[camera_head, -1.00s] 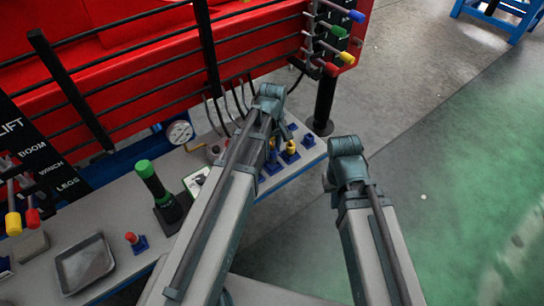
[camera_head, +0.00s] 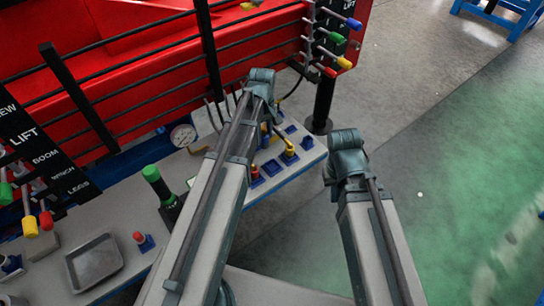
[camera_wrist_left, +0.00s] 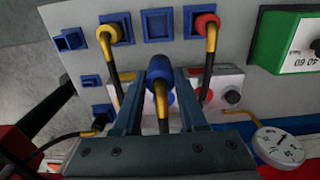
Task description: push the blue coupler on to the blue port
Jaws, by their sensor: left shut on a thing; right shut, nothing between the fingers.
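In the left wrist view, my left gripper (camera_wrist_left: 160,78) is shut on the blue coupler (camera_wrist_left: 159,67), with one finger on either side. Its yellow neck and dark hose run down between the fingers. A round blue piece (camera_wrist_left: 170,97), perhaps the blue port, shows partly behind the coupler and hose on a pale block. I cannot tell whether the coupler touches it. In the head view my left gripper (camera_head: 262,82) is over the bench by the rails, and its coupler is hidden. My right gripper (camera_head: 346,147) is shut and empty, in front of the bench's right end.
A red-collared coupler (camera_wrist_left: 206,24) and another yellow elbow coupler (camera_wrist_left: 110,30) sit in holders, with an empty blue holder (camera_wrist_left: 157,25) between them. A gauge (camera_head: 183,135), black rails, a green-topped handle (camera_head: 151,173) and a metal tray (camera_head: 94,263) are nearby.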

